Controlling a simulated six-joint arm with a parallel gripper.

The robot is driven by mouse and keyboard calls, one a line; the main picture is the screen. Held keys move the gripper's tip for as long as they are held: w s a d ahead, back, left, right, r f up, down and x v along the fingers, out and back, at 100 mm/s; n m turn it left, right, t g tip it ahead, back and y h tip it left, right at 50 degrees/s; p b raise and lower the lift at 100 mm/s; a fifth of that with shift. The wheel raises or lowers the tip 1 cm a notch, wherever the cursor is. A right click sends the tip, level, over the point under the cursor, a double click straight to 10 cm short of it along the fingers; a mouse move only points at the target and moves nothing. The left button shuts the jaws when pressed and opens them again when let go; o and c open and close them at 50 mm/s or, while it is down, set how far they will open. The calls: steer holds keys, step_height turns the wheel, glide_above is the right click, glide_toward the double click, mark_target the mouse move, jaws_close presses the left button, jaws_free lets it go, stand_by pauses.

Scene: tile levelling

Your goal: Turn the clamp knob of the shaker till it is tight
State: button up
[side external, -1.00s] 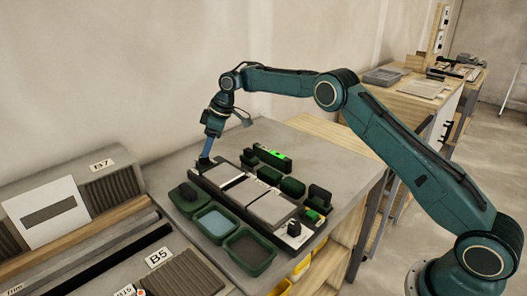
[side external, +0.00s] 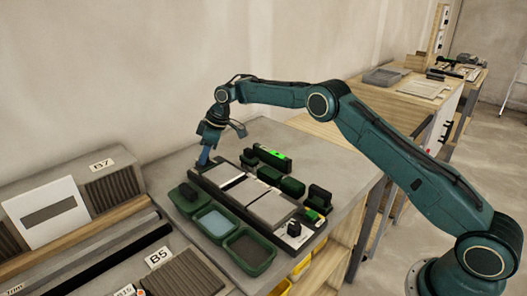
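My gripper (side external: 201,163) points down with its blue fingers at the far left end of a long dark base (side external: 226,203) on the bench. The fingertips are small and partly merge with dark parts there, so I cannot tell whether they are open, shut or touching anything. No shaker or clamp knob can be made out for certain. A small white block with a dark round top (side external: 293,230) sits at the near right end of the base. Grey tiles (side external: 272,207) lie along the base.
Green trays stand in front of the base, one with a blue-grey filling (side external: 215,222) and one with a dark filling (side external: 249,250). A green-lit level (side external: 273,158) and dark green blocks (side external: 292,187) lie behind. The bench (side external: 335,160) is clear at the right.

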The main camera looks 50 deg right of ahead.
steer(key=shift+m, duration=0.4)
steer(key=m+t+h, duration=0.1)
steer(key=m, duration=0.2)
steer(key=shift+a, duration=0.15)
steer(key=m+h, duration=0.2)
steer(key=m, duration=0.3)
steer(key=shift+a, duration=0.1)
steer(key=m+h, duration=0.1)
steer(key=m, duration=0.3)
steer(key=shift+a+h, duration=0.15)
steer(key=shift+h, duration=0.25)
steer(key=shift+m+h, duration=0.5)
steer(key=shift+m, duration=1.2)
steer(key=shift+m+g+h, duration=0.3)
steer(key=shift+m+g, duration=0.2)
steer(key=shift+m, duration=0.5)
steer(key=o, duration=1)
